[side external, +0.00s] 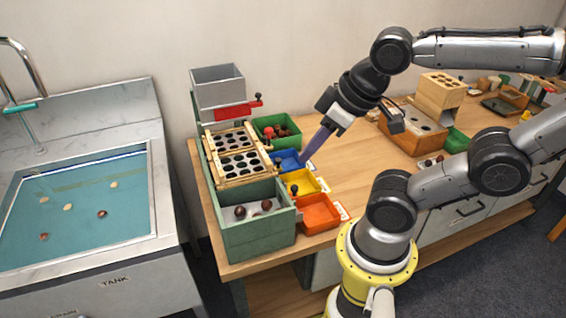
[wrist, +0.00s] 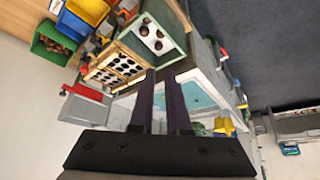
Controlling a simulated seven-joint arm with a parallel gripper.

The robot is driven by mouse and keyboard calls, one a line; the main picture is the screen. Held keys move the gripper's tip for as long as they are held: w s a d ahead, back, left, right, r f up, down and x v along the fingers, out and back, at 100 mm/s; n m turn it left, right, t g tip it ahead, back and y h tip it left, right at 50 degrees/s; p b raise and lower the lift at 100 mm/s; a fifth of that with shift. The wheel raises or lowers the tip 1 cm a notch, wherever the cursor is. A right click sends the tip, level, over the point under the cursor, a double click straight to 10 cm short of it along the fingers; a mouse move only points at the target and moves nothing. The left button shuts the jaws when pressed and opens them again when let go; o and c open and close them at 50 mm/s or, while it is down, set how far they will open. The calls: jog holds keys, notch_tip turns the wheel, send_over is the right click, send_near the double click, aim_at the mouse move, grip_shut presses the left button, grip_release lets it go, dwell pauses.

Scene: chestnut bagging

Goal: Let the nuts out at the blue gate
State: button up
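The sorter stands on the left end of the bench, with two wooden-framed hole trays (side external: 239,163). Along its right side is a blue bin (side external: 291,161), with a dark knob beside it. The blue gate itself is too small to tell apart from the bin. Chestnuts lie in the sorter's green bottom box (side external: 262,238). My gripper (side external: 307,158) points down over the blue bin's right side; contact cannot be told. In the wrist view, my gripper (wrist: 158,74) has two dark purple fingers with an empty gap between them. The blue bin (wrist: 90,10) shows at the upper left there.
A green bin (side external: 264,122) with nuts, a yellow bin (side external: 303,184) and an orange bin (side external: 319,214) flank the blue one. A grey hopper (side external: 218,90) with a red gate (side external: 238,111) rises behind. The water tank (side external: 80,205) is left.

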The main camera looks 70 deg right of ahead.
jog(key=shift+o, duration=2.3)
jog(key=shift+r+n, duration=0.2)
jog(key=shift+n, duration=0.4)
jog(key=shift+o, duration=0.7)
jog(key=w+r+n, duration=0.1)
jog(key=r, duration=0.1)
jog(key=w+r+n, duration=0.1)
jog(key=shift+w+d+r, duration=0.15)
jog(key=shift+r, duration=0.2)
jog(key=w+d+r+n, duration=0.1)
jog(key=w+r+n, duration=0.1)
jog(key=w+r, duration=0.15)
jog(key=g, duration=0.6)
send_over(265, 137)
notch_tip(265, 137, down, 14)
jog(key=shift+m, duration=0.4)
notch_tip(265, 137, down, 14)
jog(key=shift+r, duration=0.25)
